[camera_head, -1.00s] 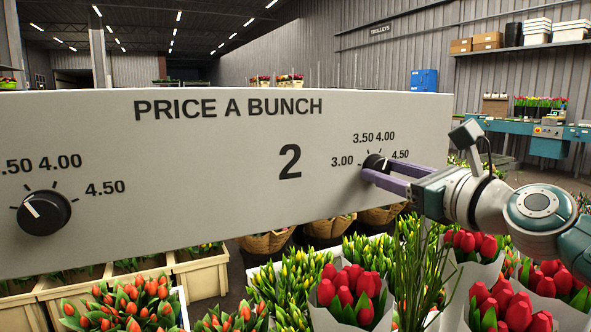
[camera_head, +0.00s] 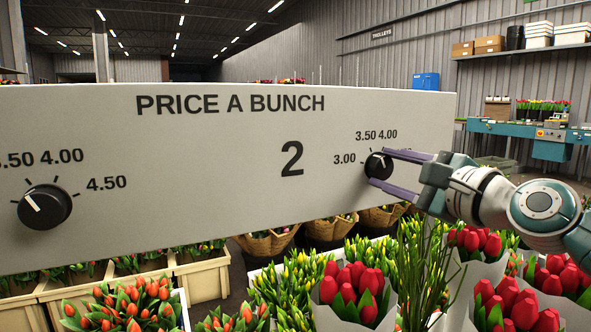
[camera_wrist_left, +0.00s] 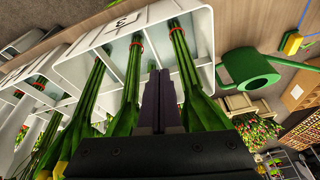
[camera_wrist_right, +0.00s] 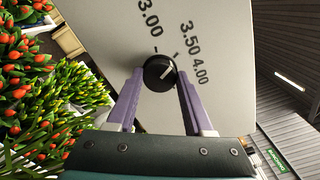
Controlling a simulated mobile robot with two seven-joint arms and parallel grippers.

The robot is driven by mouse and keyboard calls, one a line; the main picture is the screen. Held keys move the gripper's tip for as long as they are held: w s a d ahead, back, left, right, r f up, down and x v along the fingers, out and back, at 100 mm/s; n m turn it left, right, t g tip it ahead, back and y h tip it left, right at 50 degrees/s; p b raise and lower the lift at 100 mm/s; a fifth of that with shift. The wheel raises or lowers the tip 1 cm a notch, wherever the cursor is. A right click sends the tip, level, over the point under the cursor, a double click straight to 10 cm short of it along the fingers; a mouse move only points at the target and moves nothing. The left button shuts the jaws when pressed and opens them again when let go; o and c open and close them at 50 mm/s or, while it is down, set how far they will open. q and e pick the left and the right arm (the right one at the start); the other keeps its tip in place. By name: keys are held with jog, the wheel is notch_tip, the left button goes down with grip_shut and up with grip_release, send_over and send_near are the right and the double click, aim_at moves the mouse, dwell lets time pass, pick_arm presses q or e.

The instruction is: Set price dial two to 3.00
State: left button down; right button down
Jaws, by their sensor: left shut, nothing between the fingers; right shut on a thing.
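Price dial two (camera_head: 378,165) is a black round knob with a white pointer line, right of the large "2" on the white price board (camera_head: 230,190). My right gripper (camera_head: 381,169) has one finger above and one below the knob and is shut on it. In the right wrist view the knob (camera_wrist_right: 159,71) sits between the purple fingers, its pointer towards the 3.50 to 4.00 side; the exact mark is hard to read. The 4.50 label is hidden by my right gripper in the head view. My left gripper (camera_wrist_left: 158,100) is shut and empty, in its wrist view only.
Another dial (camera_head: 44,207) is at the board's left. Red tulip bunches (camera_head: 350,292) and crates of tulips stand below the board. White buckets (camera_wrist_left: 120,45) with green stems and a green watering can (camera_wrist_left: 248,78) are near my left gripper.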

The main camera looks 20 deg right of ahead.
jog(key=n, duration=0.4)
jog(key=shift+n, duration=2.8)
jog(key=shift+c, duration=1.4)
grip_release()
jog(key=shift+s, duration=0.15)
